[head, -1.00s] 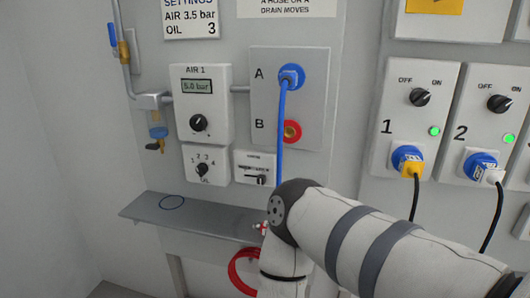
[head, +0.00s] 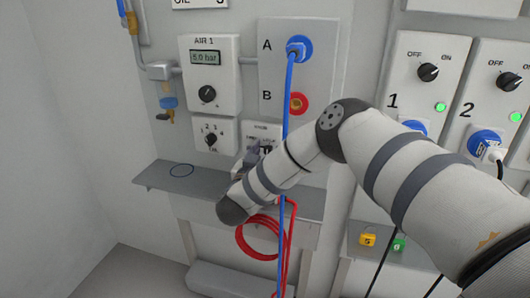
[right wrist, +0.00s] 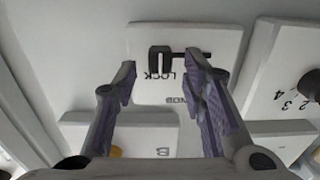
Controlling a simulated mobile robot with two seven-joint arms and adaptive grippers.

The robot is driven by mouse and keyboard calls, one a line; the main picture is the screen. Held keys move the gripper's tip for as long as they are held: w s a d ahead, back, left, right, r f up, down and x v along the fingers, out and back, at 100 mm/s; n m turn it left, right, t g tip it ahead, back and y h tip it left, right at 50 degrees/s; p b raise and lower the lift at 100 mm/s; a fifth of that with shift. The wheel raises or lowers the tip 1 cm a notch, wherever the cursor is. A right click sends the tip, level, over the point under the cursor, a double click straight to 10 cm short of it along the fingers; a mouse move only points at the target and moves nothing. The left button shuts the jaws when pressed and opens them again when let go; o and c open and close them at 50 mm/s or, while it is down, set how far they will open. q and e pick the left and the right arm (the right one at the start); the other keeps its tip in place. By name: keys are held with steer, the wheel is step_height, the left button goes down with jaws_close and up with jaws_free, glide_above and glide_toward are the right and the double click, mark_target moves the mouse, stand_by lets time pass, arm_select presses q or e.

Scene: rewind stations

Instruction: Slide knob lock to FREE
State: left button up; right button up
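The knob lock is a small white panel (head: 262,130) below port B, partly hidden by my right arm in the head view. In the right wrist view, which is upside down, its white plate (right wrist: 142,38) carries a dark slider (right wrist: 160,60) at one end of a slot. The word LOCK is printed beside the slider; a FREE label cannot be read. My right gripper (right wrist: 161,72) is open, its two fingers apart either side of the slider and seemingly short of the plate. In the head view the gripper (head: 254,156) is mostly hidden by its wrist. My left gripper is not in view.
The AIR 1 unit (head: 211,75) and OIL selector (head: 213,137) sit to the left.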

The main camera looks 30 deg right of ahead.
mark_target(251, 142)
steer(key=shift+w+d, duration=0.2)
jaws_close()
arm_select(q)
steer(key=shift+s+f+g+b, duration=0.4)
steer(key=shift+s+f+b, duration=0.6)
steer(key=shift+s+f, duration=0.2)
arm_select(e)
steer(key=w+a, duration=0.3)
steer(key=w, duration=0.1)
steer(key=shift+a, duration=0.3)
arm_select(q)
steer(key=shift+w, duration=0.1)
arm_select(e)
jaws_free()
steer(key=shift+w+a, duration=0.1)
